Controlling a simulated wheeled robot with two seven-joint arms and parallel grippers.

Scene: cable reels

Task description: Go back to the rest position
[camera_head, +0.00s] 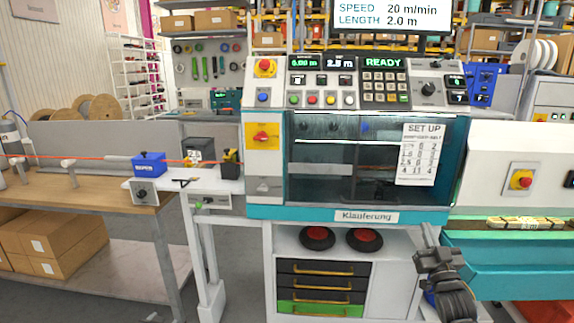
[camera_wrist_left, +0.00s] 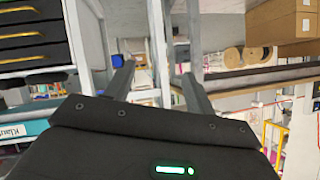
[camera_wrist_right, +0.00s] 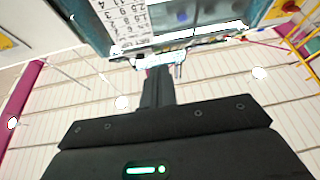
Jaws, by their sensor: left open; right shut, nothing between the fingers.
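My right gripper (camera_head: 430,236) is in front of the lower right of the teal and white machine (camera_head: 460,215) in the head view. In the right wrist view its two fingers (camera_wrist_right: 158,78) are together, with nothing between them. My left gripper does not show in the head view. In the left wrist view its fingers (camera_wrist_left: 156,72) stand apart with an empty gap. Beyond them are table legs and part of the machine's drawers (camera_wrist_left: 25,35).
A wooden workbench (camera_head: 90,185) with a blue device (camera_head: 148,163) and an orange cable stands at the left. Cardboard boxes (camera_head: 60,240) lie below it. A teal trough (camera_head: 500,255) is at the right. Two black-and-red wheels (camera_head: 317,237) sit on the machine's lower shelf.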

